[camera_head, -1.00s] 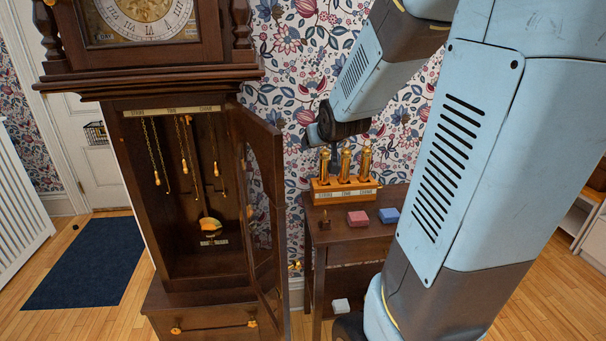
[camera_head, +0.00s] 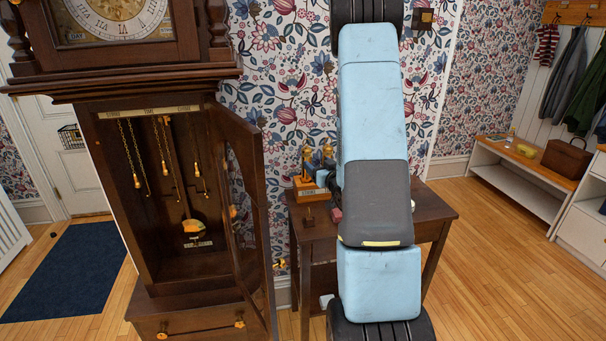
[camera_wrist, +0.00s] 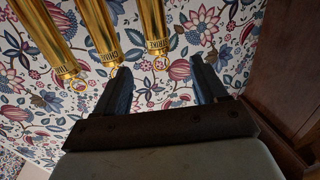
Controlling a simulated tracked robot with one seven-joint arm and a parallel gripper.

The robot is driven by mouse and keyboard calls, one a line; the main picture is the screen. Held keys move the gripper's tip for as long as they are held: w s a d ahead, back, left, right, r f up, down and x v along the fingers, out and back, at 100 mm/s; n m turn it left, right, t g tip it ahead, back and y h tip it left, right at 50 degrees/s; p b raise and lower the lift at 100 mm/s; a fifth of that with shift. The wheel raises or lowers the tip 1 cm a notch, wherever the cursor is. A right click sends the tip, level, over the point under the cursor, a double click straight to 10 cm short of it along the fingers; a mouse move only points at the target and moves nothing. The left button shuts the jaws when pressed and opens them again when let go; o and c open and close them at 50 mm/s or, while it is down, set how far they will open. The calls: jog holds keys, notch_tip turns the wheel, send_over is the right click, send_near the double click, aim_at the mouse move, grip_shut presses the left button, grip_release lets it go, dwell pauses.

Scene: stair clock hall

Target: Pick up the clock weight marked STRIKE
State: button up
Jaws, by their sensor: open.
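Three brass clock weights show in the wrist view, upside down in the picture with rings at their lower ends. The right one, the STRIKE weight (camera_wrist: 154,28), has a label that seems to read STRIKE; the middle weight (camera_wrist: 98,25) and left weight (camera_wrist: 48,35) carry other small labels. My gripper (camera_wrist: 161,65) is open and empty, its fingers on either side of the STRIKE weight's ring in the picture; depth is unclear. In the head view, two weights stand upright in the wooden rack (camera_head: 311,190). My arm hides the rack's right part and most of my gripper.
The rack stands on a dark side table (camera_head: 432,208). The tall clock (camera_head: 172,300) is at left with its glazed door (camera_head: 246,190) swung open toward the table. A bench (camera_head: 515,180) stands at far right; floor between is clear.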

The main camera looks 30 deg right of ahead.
aim_at(304, 151)
jog(key=w, duration=0.4)
jog(key=w+d, duration=0.1)
jog(key=w, duration=0.8)
jog(key=shift+w+d+f, duration=0.25)
jog(key=shift+d+f, duration=0.05)
jog(key=shift+f, duration=0.1)
grip_shut()
dwell(0.4)
jog(key=shift+r, duration=0.1)
dwell(0.3)
